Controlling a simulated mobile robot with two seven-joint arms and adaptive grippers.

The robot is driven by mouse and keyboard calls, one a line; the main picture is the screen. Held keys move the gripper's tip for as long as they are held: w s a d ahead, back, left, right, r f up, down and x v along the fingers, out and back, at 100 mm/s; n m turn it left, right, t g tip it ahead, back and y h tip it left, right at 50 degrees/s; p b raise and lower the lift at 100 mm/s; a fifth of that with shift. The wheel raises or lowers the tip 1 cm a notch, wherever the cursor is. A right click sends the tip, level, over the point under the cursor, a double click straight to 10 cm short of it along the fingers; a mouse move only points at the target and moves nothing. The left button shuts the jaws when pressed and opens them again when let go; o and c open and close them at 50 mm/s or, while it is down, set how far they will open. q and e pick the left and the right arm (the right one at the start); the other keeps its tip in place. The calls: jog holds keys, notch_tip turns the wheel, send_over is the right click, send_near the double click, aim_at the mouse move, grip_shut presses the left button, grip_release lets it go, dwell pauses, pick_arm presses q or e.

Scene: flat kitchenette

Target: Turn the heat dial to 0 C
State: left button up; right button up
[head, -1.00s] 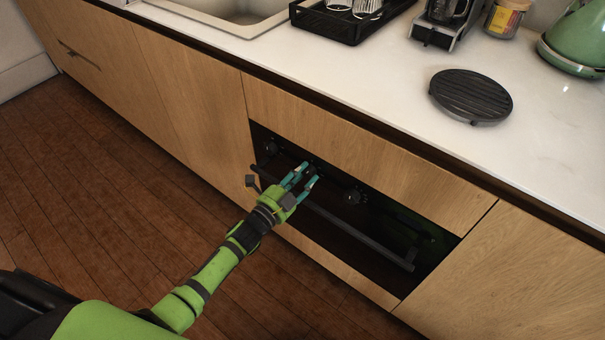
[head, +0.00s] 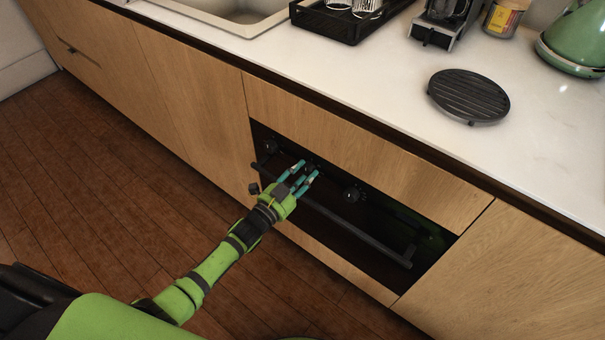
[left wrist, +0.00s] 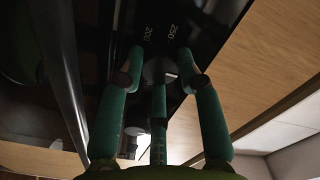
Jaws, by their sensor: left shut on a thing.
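The heat dial (left wrist: 158,70) is a dark round knob on the black oven panel, with the marks 200 and 250 beside it in the left wrist view. My left gripper (head: 307,170) is shut on this dial, with its teal fingers on either side of it; they also show around the dial in the left wrist view (left wrist: 163,62). The fingers hide most of the dial in the head view, and I cannot read its setting. My right gripper is not in view.
Other knobs sit to the left (head: 270,147) and right (head: 352,194) of the held dial. A black trivet (head: 468,95) lies on the white counter (head: 390,85) above.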

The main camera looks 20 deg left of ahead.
pick_arm(q)
jog(key=shift+d, duration=0.2)
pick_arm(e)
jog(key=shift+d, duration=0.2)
pick_arm(q)
jog(key=o, duration=1.2)
jog(key=shift+c, duration=0.2)
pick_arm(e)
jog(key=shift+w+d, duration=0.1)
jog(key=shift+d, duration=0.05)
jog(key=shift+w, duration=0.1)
pick_arm(q)
jog(key=shift+a, duration=0.1)
jog(key=shift+s+a, duration=0.1)
jog(key=shift+s, duration=0.2)
jog(key=v, duration=1.1)
jog(key=shift+s, duration=0.25)
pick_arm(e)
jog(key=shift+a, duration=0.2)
pick_arm(q)
jog(key=shift+r, duration=0.1)
